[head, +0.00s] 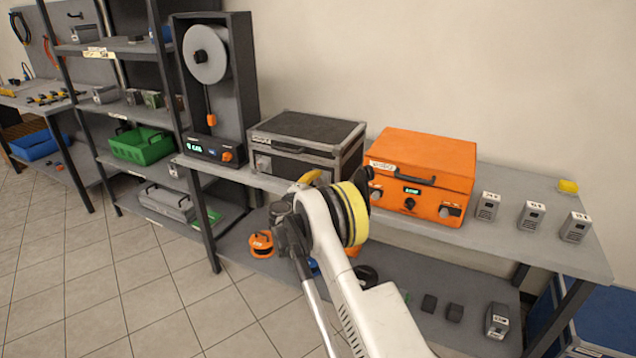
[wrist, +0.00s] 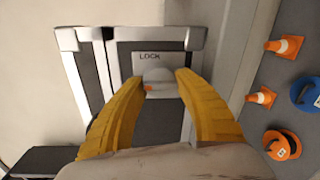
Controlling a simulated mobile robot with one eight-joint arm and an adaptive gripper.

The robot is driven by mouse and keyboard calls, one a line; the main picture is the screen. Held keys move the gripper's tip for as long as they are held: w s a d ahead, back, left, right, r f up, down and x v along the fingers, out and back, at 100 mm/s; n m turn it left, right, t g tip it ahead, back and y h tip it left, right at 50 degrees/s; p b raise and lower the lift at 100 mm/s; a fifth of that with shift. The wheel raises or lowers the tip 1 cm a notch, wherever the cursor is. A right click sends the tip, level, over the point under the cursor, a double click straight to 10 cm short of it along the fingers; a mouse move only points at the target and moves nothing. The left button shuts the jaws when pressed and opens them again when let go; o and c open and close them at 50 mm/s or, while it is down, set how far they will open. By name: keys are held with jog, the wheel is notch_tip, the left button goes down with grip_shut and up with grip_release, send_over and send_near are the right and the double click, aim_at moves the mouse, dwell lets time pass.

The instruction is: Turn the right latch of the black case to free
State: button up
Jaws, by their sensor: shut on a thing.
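The black case (head: 305,128) with silver edges stands on the shelf top, its lid down. Its left latch (head: 263,163) shows on the front; the right latch is hidden behind my arm in the head view. In the wrist view the right latch (wrist: 158,76) is a grey round knob with a small orange mark, on a pale plate reading LOCK. My gripper (wrist: 160,80) has its yellow fingers shut on that knob, one on each side. In the head view only a bit of my gripper (head: 311,178) shows, at the case front.
An orange case (head: 425,155) stands close to the right of the black case, and a tall spool unit (head: 218,90) stands to the left. Grey boxes (head: 487,207) line the right of the shelf top. Orange cones (wrist: 284,46) and reels (wrist: 282,145) lie below.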

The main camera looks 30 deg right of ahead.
jog(key=shift+r, duration=0.1)
jog(key=o, duration=1.2)
jog(key=shift+d, duration=0.1)
jog(key=v, duration=1.2)
jog(key=shift+r, duration=0.1)
